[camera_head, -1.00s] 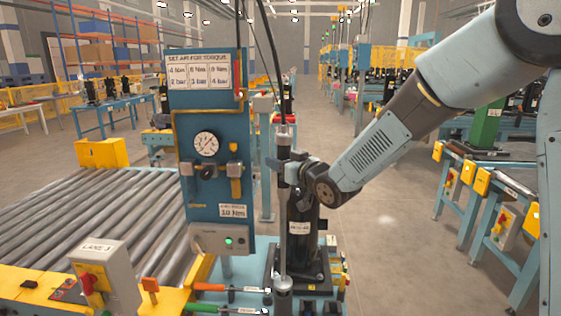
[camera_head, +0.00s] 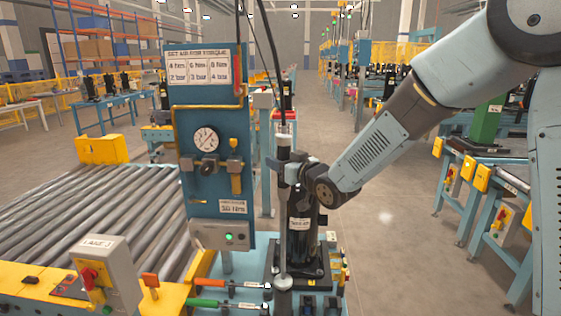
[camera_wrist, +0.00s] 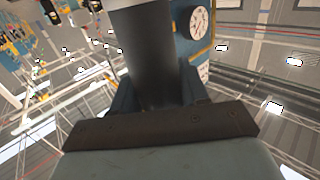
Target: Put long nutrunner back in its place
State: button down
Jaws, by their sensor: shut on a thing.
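The long nutrunner (camera_head: 283,200) is a tall thin upright tool with a dark top and a grey shaft, hanging below a hose. My gripper (camera_head: 291,171) is shut on its upper body. In the wrist view the dark cylinder of the nutrunner (camera_wrist: 148,55) stands between the fingers of my gripper (camera_wrist: 155,95). Its lower end is in front of the black compressor (camera_head: 301,225) on the pallet, near a round light foot or socket (camera_head: 283,283). I cannot tell whether the tip touches anything. The gripper's fingertips are partly hidden in the head view.
A blue torque panel (camera_head: 210,150) with a gauge (camera_head: 206,139) stands just left of the nutrunner. A roller conveyor (camera_head: 95,220) and a grey control box (camera_head: 105,272) lie further left.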

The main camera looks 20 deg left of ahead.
jog(key=shift+f, duration=0.8)
dwell(0.5)
jog(key=c, duration=0.9)
grip_release()
jog(key=o, duration=0.4)
jog(key=shift+f, duration=0.15)
jog(key=v, duration=1.4)
